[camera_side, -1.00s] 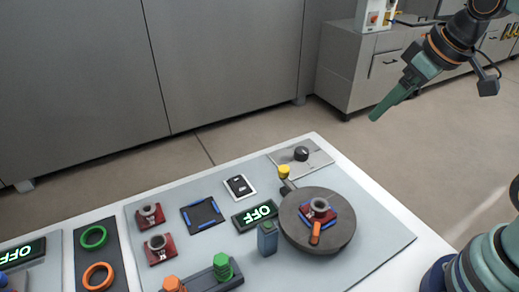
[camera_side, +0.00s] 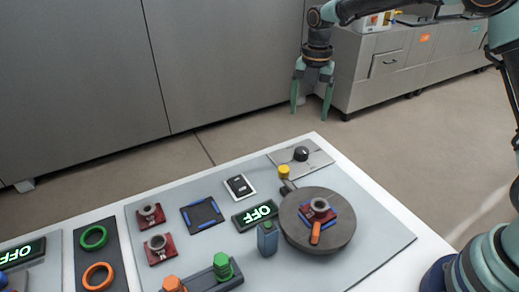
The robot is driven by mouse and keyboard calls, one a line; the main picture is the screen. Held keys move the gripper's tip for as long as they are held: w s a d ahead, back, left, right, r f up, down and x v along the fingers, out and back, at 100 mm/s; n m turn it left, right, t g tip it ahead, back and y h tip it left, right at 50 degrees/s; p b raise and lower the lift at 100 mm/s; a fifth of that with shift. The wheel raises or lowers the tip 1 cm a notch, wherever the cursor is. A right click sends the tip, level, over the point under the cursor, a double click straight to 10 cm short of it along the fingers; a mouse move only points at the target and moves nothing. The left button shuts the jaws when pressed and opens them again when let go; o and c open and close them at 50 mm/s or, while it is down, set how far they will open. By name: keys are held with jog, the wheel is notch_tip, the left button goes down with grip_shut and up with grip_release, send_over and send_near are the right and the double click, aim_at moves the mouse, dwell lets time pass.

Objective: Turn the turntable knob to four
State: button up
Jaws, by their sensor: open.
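The black turntable knob (camera_side: 301,153) sits on a small grey plate (camera_side: 318,160) at the back right of the work board. The dark round turntable (camera_side: 334,240) is in front of it, with a red and blue fixture (camera_side: 314,221) holding a grey ring and an orange piece. My gripper (camera_side: 310,112) points straight down above and behind the knob, apart from it. Its two green fingers are spread and empty. The knob's markings are too small to read.
The air around the knob is free.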

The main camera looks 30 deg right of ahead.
aim_at(302, 150)
jog(key=shift+n, duration=0.6)
jog(key=f, duration=1.3)
jog(key=shift+w+f, duration=0.15)
jog(key=shift+w, duration=0.15)
grip_shut()
